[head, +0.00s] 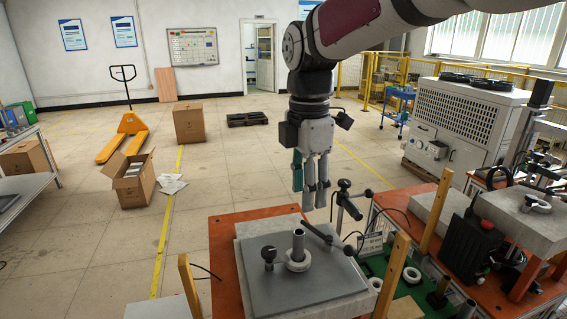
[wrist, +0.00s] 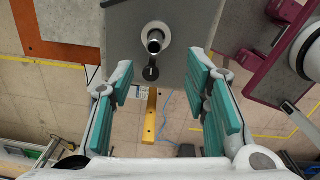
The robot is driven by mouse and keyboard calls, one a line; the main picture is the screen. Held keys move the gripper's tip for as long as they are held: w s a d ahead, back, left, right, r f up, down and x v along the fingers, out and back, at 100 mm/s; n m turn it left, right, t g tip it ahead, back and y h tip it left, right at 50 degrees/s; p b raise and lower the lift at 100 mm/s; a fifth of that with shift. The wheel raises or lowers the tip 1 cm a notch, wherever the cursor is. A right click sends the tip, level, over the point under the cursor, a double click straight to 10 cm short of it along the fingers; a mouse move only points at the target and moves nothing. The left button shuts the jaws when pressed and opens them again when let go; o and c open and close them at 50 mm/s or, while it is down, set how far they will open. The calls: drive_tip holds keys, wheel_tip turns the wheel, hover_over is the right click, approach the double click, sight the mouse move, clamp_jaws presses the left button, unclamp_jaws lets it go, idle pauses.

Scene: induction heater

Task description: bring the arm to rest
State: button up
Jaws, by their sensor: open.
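My gripper (head: 312,190) hangs at the end of my arm, pointing down, above the far right side of the orange-framed bench. In the wrist view my gripper (wrist: 170,105) shows its teal finger pads wide apart with nothing between them. On the grey plate (head: 335,284) of the bench stands a metal post in a white ring (head: 298,258), with a black knob (head: 268,256) to its left. The post and ring (wrist: 154,38) also show in the wrist view, beyond the fingertips. The gripper is apart from them.
A black jointed stand (head: 345,205) rises close to the right of my gripper. Wooden posts (head: 437,210) and a second bench (head: 535,285) with equipment are at the right. A large white chiller (head: 465,125) stands behind. The floor at left centre is open around cardboard boxes (head: 133,182).

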drive_tip(key=s+d+m+t, duration=0.2)
drive_tip(key=s+d+m, duration=0.3)
drive_tip(key=s+m, duration=0.4)
drive_tip(key=s+d+m+t, duration=0.3)
drive_tip(key=s+d+m, duration=0.3)
drive_tip(key=s+m, duration=0.4)
drive_tip(key=m, duration=0.3)
drive_tip(key=shift+s+d+b, duration=0.25)
drive_tip(key=shift+s+b, duration=0.05)
